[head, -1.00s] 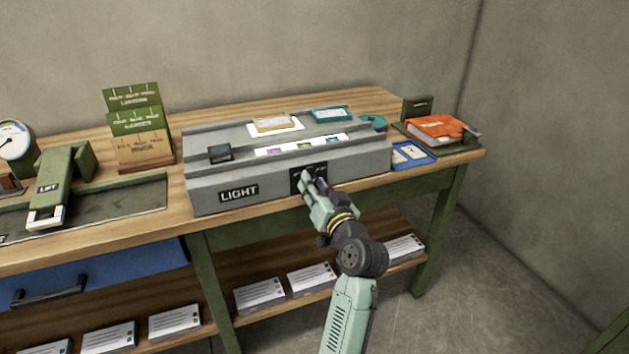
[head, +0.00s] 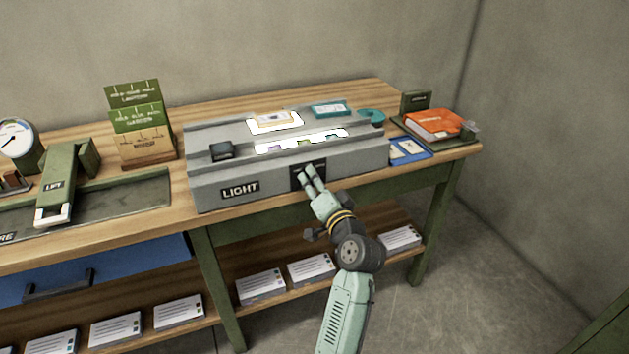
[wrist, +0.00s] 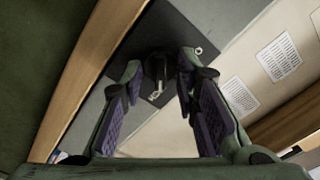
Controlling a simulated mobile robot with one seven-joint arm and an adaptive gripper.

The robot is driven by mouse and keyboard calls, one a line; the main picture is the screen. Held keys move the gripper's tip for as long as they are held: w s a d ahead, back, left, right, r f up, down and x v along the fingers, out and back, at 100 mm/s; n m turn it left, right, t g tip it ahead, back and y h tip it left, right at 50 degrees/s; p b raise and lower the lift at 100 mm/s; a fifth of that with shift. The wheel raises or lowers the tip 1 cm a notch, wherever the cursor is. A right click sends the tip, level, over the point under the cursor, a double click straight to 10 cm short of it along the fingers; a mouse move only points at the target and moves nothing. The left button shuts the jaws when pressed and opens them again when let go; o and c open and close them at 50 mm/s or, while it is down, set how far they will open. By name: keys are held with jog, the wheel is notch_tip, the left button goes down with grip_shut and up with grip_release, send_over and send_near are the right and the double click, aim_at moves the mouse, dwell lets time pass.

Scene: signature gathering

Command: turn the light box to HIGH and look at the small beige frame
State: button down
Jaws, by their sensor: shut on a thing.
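The grey light box (head: 215,188), labelled LIGHT, stands on the wooden bench. Its two top panels glow bright white. The small beige frame (head: 272,118) lies on the rear glowing panel, left of a teal frame (head: 330,109). My gripper (head: 308,172) is at the dark plate on the box's front face. In the wrist view, its purple-padded fingers are shut on a dark round knob (wrist: 157,68) with a pale pointer.
A small dark block (head: 221,151) sits on the box's left ledge. A green lift device (head: 56,190) and card rack (head: 140,130) stand left. A blue tray (head: 411,150) and orange book (head: 433,123) lie right. Card stacks (head: 262,285) fill the lower shelf.

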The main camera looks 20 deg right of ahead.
dwell(0.3)
jog(key=c, duration=1.2)
grip_release()
jog(key=shift+c, duration=0.2)
jog(key=s, duration=1.2)
jog(key=shift+d, duration=0.2)
